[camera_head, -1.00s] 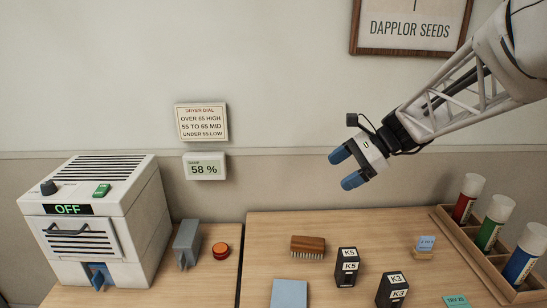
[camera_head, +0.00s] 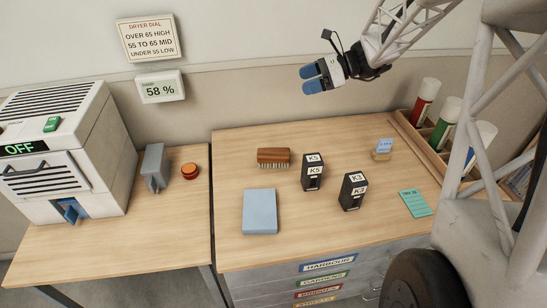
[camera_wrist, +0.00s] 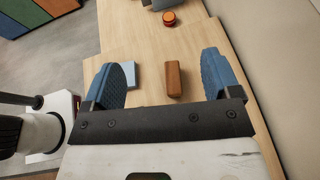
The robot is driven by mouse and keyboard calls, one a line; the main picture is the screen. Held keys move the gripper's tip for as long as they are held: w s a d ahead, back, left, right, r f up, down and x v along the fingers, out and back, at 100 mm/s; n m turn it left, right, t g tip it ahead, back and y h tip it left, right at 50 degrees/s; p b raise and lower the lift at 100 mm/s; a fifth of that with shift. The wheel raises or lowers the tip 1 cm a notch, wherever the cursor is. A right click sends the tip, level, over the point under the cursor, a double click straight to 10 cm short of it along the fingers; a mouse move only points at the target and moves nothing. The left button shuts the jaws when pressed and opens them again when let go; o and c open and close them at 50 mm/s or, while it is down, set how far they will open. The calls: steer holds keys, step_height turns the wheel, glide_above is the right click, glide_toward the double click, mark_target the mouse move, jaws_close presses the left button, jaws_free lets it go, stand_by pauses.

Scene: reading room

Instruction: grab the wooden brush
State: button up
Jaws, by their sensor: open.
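The wooden brush (camera_head: 273,156) lies on the right-hand table, near its back edge, with a brown wooden back on top and pale bristles below. It also shows in the wrist view (camera_wrist: 174,79), between the two blue fingers and nearer the right one. My gripper (camera_head: 311,79) is open and empty, above the table and to the right of the brush. In the wrist view my gripper (camera_wrist: 168,80) has its fingers wide apart, and the brush lies well beyond them, untouched.
A blue pad (camera_head: 260,211) lies in front of the brush. Black blocks K5 (camera_head: 313,173) and K3 (camera_head: 352,191) stand to its right. A rack of tubes (camera_head: 413,140) is at the right. A grey holder (camera_head: 154,168) and red button (camera_head: 190,171) are on the left table.

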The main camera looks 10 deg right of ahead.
glide_toward(282, 156)
steer(key=w+a+f, duration=0.1)
steer(key=w+f, duration=0.1)
steer(key=f, duration=0.1)
steer(key=shift+w+a, duration=0.4)
steer(key=shift+x, duration=1.25)
steer(key=shift+x, duration=2.6)
steer(key=shift+f, duration=0.15)
steer(key=c, duration=1.1)
